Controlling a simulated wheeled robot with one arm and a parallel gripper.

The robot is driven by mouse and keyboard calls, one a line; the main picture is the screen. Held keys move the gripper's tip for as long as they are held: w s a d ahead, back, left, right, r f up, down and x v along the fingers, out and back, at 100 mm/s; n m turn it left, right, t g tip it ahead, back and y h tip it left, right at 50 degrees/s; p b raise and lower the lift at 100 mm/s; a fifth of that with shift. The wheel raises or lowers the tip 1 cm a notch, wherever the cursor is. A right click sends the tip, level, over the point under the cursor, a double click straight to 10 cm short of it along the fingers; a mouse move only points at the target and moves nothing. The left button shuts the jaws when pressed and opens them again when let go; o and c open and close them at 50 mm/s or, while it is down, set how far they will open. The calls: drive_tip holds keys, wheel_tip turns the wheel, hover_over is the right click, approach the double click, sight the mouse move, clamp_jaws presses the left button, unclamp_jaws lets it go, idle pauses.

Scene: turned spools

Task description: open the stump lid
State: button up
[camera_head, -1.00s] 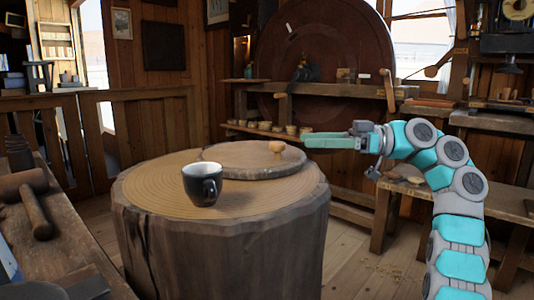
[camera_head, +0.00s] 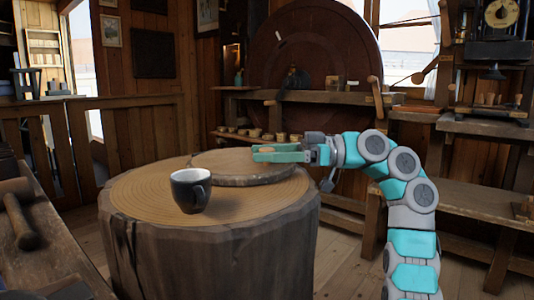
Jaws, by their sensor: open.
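The stump (camera_head: 215,240) stands upright in the middle of the view. Its round wooden lid (camera_head: 220,167) lies flat toward the back of the top. The lid's small knob (camera_head: 265,150) is mostly hidden behind or between my gripper's fingers. My gripper (camera_head: 256,153) is open and reaches in from the right, level with the knob, over the lid's right part. I cannot tell whether the fingers touch the knob.
A dark mug (camera_head: 190,190) with a white inside stands on the stump's top in front of the lid. A workbench with a mallet (camera_head: 20,215) is at the left. A bench (camera_head: 480,205) stands at the right, behind my arm.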

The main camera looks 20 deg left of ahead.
clamp_jaws()
idle(0.5)
idle(0.8)
